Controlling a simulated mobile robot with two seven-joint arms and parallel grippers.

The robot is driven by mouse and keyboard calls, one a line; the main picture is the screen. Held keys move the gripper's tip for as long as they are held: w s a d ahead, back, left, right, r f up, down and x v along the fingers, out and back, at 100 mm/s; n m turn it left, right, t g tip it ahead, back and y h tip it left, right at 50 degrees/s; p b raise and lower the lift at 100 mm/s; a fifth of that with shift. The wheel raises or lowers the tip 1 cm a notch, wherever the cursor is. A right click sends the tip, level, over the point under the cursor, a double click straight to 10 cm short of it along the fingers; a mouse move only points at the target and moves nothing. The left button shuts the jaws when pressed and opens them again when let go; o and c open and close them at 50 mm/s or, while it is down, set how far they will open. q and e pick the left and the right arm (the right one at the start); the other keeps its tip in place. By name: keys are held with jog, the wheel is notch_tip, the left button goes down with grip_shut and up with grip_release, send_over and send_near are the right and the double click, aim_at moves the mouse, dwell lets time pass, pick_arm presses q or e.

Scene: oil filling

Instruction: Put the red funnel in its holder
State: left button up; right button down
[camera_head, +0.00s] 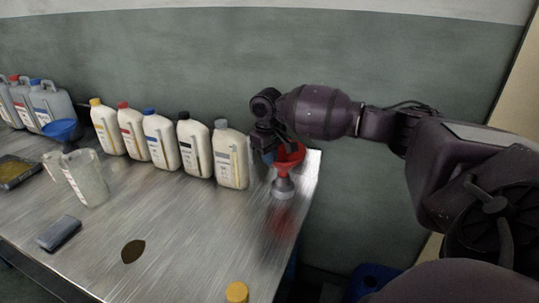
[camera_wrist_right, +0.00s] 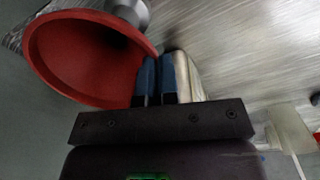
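The red funnel (camera_head: 290,158) is at the right end of the metal table, mouth up, directly above a grey cone-shaped holder (camera_head: 283,188). Its lower end meets the holder's top; how deep it sits is not clear. In the right wrist view the funnel (camera_wrist_right: 80,58) fills the upper left, with the grey holder (camera_wrist_right: 132,11) behind it. My right gripper (camera_head: 270,155) is at the funnel's left side. Its blue-padded fingers (camera_wrist_right: 158,75) are close together with the funnel's rim edge between them. My left gripper is out of view.
Several white bottles (camera_head: 231,157) stand in a row left of the funnel. A blue funnel (camera_head: 62,130), a clear jug (camera_head: 86,180) and a dark block (camera_head: 58,233) are farther left. A yellow cap (camera_head: 237,292) shows at the front. The table's right edge is close to the holder.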

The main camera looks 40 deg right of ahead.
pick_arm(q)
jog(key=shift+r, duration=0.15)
pick_arm(e)
jog(key=shift+f, duration=0.85)
jog(key=c, duration=1.3)
grip_release()
jog(key=shift+r, duration=0.3)
pick_arm(q)
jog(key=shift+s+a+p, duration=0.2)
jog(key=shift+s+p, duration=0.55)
jog(key=shift+p, duration=0.2)
pick_arm(e)
notch_tip(320, 180, up, 10)
jog(key=shift+a, duration=0.3)
jog(key=shift+s, duration=0.1)
